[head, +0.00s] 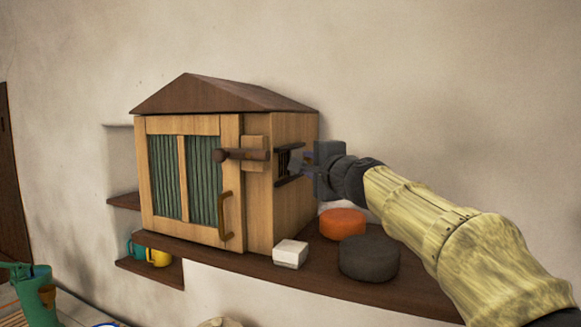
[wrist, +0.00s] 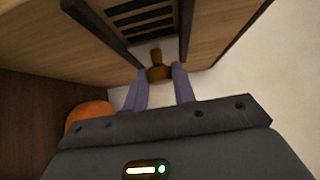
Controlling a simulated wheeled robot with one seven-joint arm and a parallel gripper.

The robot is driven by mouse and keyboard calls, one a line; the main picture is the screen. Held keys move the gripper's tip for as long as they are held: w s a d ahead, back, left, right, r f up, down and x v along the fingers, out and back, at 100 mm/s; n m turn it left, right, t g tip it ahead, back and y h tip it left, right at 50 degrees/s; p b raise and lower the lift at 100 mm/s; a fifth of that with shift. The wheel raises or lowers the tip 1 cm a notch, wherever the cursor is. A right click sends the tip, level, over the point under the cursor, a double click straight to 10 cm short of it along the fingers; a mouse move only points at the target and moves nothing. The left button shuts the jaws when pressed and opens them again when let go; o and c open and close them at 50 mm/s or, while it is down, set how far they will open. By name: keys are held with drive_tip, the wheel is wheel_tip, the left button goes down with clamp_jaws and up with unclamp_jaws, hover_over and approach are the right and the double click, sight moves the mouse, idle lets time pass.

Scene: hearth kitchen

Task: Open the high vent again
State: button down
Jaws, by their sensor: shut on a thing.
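The high vent (wrist: 138,16) is a set of dark slots between two dark rails in the side wall of a wooden cabinet. In the head view the vent (head: 283,163) sits on the cabinet's right side, partly hidden by my gripper (head: 299,164). In the wrist view a brown knob (wrist: 156,56) stands at the end of the rails. My gripper (wrist: 160,80) has its two fingers on either side of this knob and is shut on it. Several slots show dark beside the knob. The panel that the knob belongs to is hard to make out.
A white block (head: 290,253), an orange round (head: 342,223) and a dark round (head: 369,258) stand on the shelf below my arm.

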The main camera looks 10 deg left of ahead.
drive_tip(key=shift+w+d, duration=0.1)
drive_tip(key=shift+w, duration=0.05)
drive_tip(key=c, duration=1.3)
unclamp_jaws()
drive_tip(key=shift+o, duration=0.8)
drive_tip(key=shift+w, duration=0.25)
drive_tip(key=shift+s, duration=0.25)
drive_tip(key=b+v, duration=0.8)
drive_tip(key=v, duration=0.9)
drive_tip(key=shift+w+d, duration=0.1)
drive_tip(key=shift+w, duration=0.05)
